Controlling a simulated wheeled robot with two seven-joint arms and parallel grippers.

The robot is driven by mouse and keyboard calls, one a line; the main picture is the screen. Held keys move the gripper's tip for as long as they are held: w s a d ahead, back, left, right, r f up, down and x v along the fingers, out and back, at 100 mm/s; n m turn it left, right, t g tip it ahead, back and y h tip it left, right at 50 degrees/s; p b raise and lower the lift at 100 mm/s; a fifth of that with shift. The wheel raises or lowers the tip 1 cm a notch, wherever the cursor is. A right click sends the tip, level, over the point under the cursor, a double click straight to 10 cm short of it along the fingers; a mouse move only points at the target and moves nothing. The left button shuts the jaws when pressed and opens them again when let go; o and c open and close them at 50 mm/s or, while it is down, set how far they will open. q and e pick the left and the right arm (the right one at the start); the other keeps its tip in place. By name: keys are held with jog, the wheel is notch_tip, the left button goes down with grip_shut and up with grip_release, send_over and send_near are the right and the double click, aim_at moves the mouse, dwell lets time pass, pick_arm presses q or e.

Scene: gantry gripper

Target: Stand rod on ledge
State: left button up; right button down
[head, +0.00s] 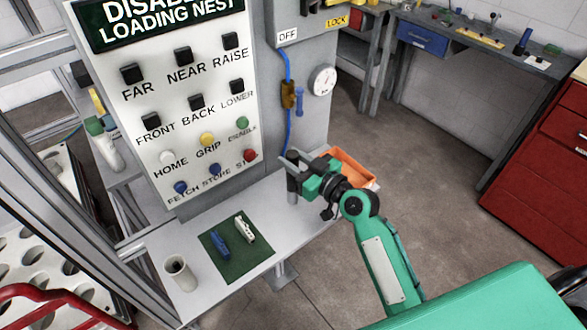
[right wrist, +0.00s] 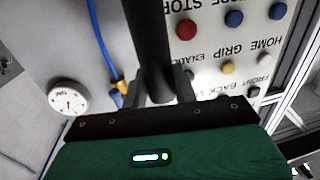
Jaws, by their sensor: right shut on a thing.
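My right gripper (head: 298,178) is above the right part of the grey ledge (head: 210,275), in front of the control panel's post. It is shut on a dark grey rod (head: 292,196), which looks about upright in the head view. In the right wrist view the rod (right wrist: 152,45) stands out between the two fingers (right wrist: 160,90). The rod's lower end is close to the ledge; I cannot tell whether it touches. My left gripper is not in view.
A green mat (head: 236,268) with a blue piece (head: 220,245) and a white piece (head: 245,228) lies on the ledge. A pale cup (head: 180,272) stands left. An orange tray (head: 352,168) is behind my gripper. The button panel (head: 185,120) rises behind.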

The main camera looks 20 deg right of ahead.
aim_at(293, 180)
notch_tip(293, 180, down, 3)
jog(key=shift+f, duration=0.15)
jog(key=shift+f+b, duration=0.15)
jog(key=shift+b, duration=0.15)
jog(key=c, duration=1.1)
grip_release()
